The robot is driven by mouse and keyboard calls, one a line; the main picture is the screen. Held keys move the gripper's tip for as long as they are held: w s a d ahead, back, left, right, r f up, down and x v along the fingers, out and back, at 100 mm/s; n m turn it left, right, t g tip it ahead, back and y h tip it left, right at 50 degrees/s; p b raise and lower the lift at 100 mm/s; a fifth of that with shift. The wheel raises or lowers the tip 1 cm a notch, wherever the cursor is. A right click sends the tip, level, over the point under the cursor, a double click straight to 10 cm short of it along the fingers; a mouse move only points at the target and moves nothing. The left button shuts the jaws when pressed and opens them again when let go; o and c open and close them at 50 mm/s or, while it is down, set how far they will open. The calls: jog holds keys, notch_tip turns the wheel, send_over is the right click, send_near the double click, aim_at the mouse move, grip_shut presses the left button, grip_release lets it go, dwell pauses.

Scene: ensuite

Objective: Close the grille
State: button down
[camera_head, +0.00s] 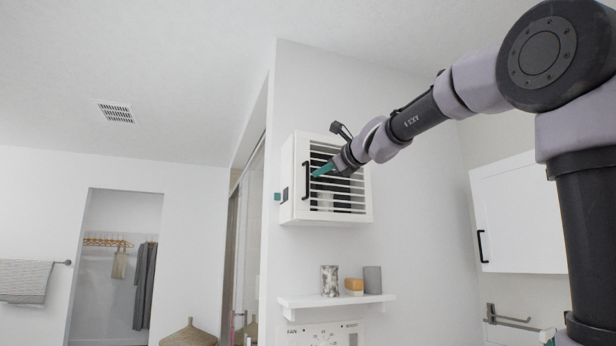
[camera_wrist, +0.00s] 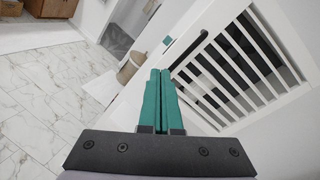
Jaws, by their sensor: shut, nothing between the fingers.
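The grille (camera_head: 350,207) is a white slatted door on the front of a white wall box (camera_head: 287,190), with a black vertical handle (camera_head: 306,181) at its left side. It looks flush or nearly flush with the box; I cannot tell if a small gap is left. In the wrist view the grille's slats (camera_wrist: 233,78) are at the upper right, with the black handle (camera_wrist: 189,50) beyond my fingertips. My gripper (camera_head: 318,173) has green fingers, pressed together and empty, in front of the grille close to the handle. It also shows in the wrist view (camera_wrist: 161,75). Contact cannot be told.
A shelf (camera_head: 336,299) with a patterned cup, a yellow-orange item and a grey cup is below the box. A white cabinet (camera_head: 522,213) hangs at the right. A basket (camera_wrist: 131,66) stands on the marble floor (camera_wrist: 50,90). The wall left of the box ends at a glass door.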

jog(key=s+d+m, duration=0.2)
jog(key=d+m, duration=0.4)
jog(key=y, duration=0.1)
send_near(308, 178)
jog(key=x, duration=0.7)
jog(key=shift+d+f, duration=0.1)
jog(key=shift+f, duration=0.2)
jog(key=x, duration=0.2)
jog(key=shift+w+a+r, duration=0.2)
jog(key=shift+w+r, duration=0.05)
